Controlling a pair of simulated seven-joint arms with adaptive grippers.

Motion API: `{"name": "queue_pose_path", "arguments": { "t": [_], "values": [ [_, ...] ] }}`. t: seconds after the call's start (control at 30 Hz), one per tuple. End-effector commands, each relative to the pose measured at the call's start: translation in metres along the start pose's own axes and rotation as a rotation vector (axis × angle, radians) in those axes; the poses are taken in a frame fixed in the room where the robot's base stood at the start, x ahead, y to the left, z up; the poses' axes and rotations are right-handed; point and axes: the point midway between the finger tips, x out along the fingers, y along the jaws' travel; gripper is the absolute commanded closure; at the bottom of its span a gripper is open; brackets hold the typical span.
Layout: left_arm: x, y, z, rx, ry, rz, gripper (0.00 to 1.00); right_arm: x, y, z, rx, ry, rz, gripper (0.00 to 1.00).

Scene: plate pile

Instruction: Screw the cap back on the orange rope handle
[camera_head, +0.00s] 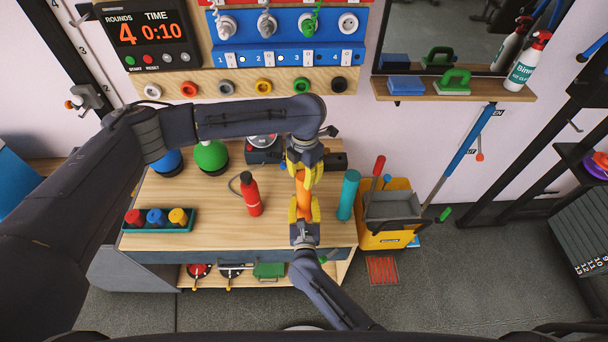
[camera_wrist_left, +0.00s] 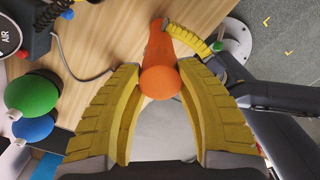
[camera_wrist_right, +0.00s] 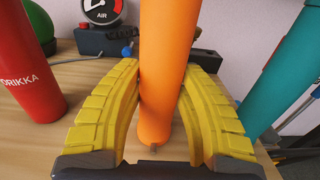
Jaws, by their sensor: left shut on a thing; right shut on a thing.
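The orange rope handle (camera_head: 304,195) stands roughly upright above the front of the workbench. My right gripper (camera_head: 304,211) is shut on its body, low down; in the right wrist view the handle (camera_wrist_right: 162,70) runs up between the yellow fingers, with a small grey stub at its lower end. My left gripper (camera_head: 304,168) is above, pointing down, with its fingers around the upper end. In the left wrist view a round orange end (camera_wrist_left: 160,82), apparently the cap, sits between its fingertips. I cannot see a seam or gap between cap and handle.
A red bottle (camera_head: 251,194) stands left of the handle and a teal cylinder (camera_head: 348,194) right of it. A gauge device (camera_head: 264,149) is behind, and green and blue round objects are at the back left. A tray (camera_head: 160,228) of coloured items lies front left.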

Motion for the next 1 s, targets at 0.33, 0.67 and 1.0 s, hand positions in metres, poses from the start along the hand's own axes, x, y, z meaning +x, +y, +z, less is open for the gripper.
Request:
{"name": "queue_pose_path", "arguments": {
  "t": [0.33,0.67,1.0],
  "values": [
    [0.0003,-0.0006,0.0003,0.53,-0.002,0.006,0.79,-0.0006,-0.0009,-0.0018,-0.002,0.003,0.0,1.0],
    [-0.0001,-0.0005,0.0006,0.773,-0.003,0.01,0.79,-0.0007,-0.0008,-0.0019,-0.002,0.003,0.0,1.0],
    [0.0,-0.0005,0.0006,0.775,-0.003,0.009,0.56,-0.0007,-0.0007,-0.002,-0.002,0.004,0.0,1.0]
  ]
}}
